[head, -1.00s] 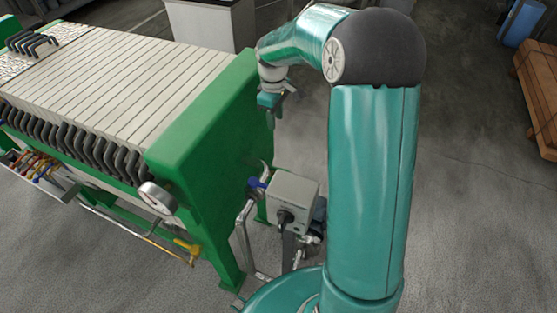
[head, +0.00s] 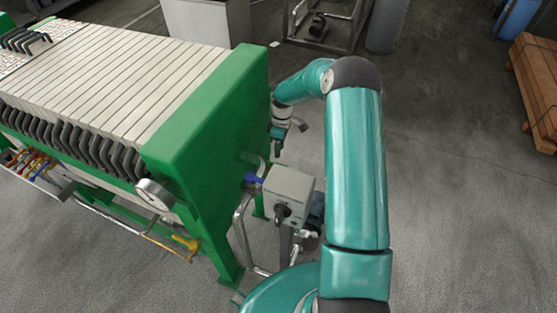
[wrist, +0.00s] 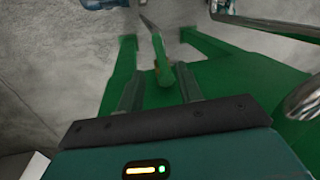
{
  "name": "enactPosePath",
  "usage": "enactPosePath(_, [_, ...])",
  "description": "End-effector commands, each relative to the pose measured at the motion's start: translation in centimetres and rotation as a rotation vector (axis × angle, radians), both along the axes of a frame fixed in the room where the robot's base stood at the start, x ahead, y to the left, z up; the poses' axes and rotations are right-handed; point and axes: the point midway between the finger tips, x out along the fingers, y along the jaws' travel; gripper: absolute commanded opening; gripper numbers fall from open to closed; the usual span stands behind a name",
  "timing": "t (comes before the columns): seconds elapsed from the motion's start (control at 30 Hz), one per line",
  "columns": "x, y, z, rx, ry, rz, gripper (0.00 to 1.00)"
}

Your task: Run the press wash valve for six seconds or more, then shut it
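The press's wash valve cannot be picked out for certain. A blue valve handle (head: 253,180) sits on the pipework at the green end plate. In the wrist view, a lever with a green grip (wrist: 162,70) and a grey pointed shank lies between the lines of my two fingers. My gripper (head: 282,143) is beside the right face of the green end plate, above the blue handle. In the wrist view its fingers (wrist: 158,92) are apart, and the green grip appears just beyond their tips. Contact with the lever cannot be made out.
The green end plate (head: 215,120) stands close left of my gripper. A grey control box (head: 289,190) with a black knob is below it, next to bent pipes (head: 240,230). A yellow handle (head: 190,244) is low on the press.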

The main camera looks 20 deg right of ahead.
Motion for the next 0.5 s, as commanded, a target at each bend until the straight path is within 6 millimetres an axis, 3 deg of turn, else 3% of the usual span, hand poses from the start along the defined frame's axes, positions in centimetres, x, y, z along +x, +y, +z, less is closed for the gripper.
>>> enactPosePath(0.2, [-0.7,0.5,-4.1,0.001,0.003,-0.001,0.36])
enactPosePath(0.5, [-1.0,0.7,-6.2,-0.001,-0.001,0.0,0.36])
